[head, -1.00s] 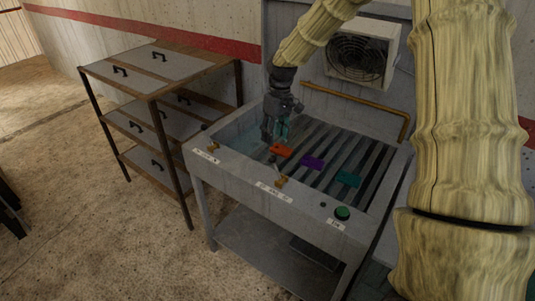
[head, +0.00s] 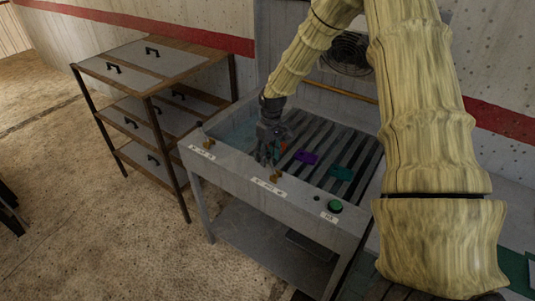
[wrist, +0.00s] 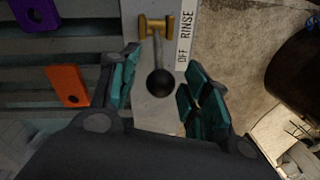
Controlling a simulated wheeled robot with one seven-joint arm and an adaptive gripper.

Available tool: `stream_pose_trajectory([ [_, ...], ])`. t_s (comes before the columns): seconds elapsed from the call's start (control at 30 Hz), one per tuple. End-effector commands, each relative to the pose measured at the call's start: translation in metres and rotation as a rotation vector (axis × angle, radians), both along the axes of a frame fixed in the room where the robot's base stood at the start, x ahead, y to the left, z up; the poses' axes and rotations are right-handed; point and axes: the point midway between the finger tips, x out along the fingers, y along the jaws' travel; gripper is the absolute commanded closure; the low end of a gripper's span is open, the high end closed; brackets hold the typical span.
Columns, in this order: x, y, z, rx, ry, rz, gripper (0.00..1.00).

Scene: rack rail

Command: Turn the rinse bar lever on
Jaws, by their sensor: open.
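The rinse bar lever (wrist: 157,48) shows in the wrist view as a thin metal rod with a black ball knob (wrist: 161,82) and a brass pivot (wrist: 155,25). A white label (wrist: 186,35) reading "OFF" and "RINSE" lies beside it. My gripper (wrist: 160,80) is open, with its teal-padded fingers on either side of the knob and visible gaps to it. In the head view my gripper (head: 267,160) is low over the front edge of the grey sink-like table, beside the middle brass mount (head: 278,176). The knob is hidden there.
Orange (wrist: 68,86) and purple (wrist: 38,14) tags lie on the slatted bed, with a teal tag (head: 341,173) to the right. Another brass fitting (head: 209,142) and a green button (head: 335,206) sit on the front rim. A drawer rack (head: 150,85) stands left.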

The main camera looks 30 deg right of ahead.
Motion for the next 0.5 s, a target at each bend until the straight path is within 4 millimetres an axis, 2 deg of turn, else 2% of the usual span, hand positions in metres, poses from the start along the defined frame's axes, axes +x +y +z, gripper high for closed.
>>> stream_pose_trajectory([
  [0.33,0.0001,0.0002,-0.0023,0.0,-0.001,0.0,0.53],
  [0.37,0.0001,0.0002,-0.0023,0.0,-0.001,0.0,0.56],
  [0.5,0.0,0.0002,-0.0023,0.0,0.0,-0.001,0.82],
])
